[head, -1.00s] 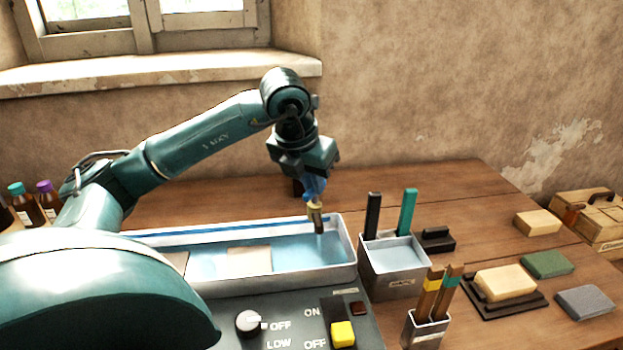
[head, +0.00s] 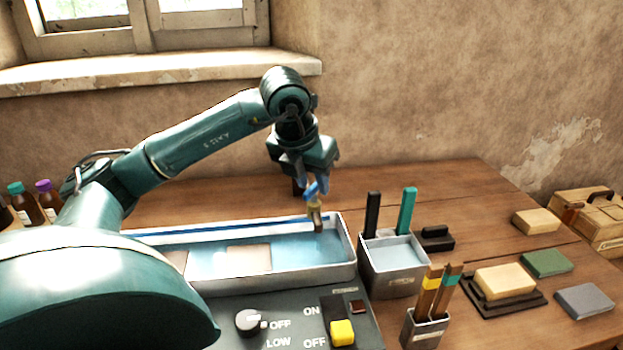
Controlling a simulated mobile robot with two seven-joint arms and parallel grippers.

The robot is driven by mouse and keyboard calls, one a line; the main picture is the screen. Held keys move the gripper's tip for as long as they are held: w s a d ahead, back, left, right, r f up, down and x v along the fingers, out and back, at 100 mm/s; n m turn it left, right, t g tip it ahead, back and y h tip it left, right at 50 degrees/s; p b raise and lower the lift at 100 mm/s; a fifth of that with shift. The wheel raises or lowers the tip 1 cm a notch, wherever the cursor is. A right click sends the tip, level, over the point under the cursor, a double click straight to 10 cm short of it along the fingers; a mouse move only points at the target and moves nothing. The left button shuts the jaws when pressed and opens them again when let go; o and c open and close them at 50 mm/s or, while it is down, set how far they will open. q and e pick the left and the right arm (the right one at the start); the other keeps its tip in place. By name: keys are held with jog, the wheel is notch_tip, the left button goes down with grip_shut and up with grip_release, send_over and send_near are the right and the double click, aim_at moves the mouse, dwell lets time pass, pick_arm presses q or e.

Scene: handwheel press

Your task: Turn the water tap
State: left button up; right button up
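The water tap (head: 315,213) is a small brass spout with a blue handle (head: 312,190) on top. It stands at the right end of a long grey trough (head: 345,262) holding bluish water. My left gripper (head: 312,180) points down right at the blue handle, its fingers apart on either side of the handle's upper part. Whether the fingers touch the handle cannot be told. My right gripper is not in view.
A control panel (head: 290,318) with a knob and a yellow switch sits in front of the trough. A grey water box (head: 393,275) and a pencil holder (head: 424,332) stand to the right. Several blocks lie on the wooden table (head: 470,200). Bottles (head: 30,205) stand at left.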

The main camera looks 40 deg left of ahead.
pick_arm(q)
jog(key=p+v, duration=0.1)
jog(key=v, duration=1.2)
jog(key=shift+p, duration=0.3)
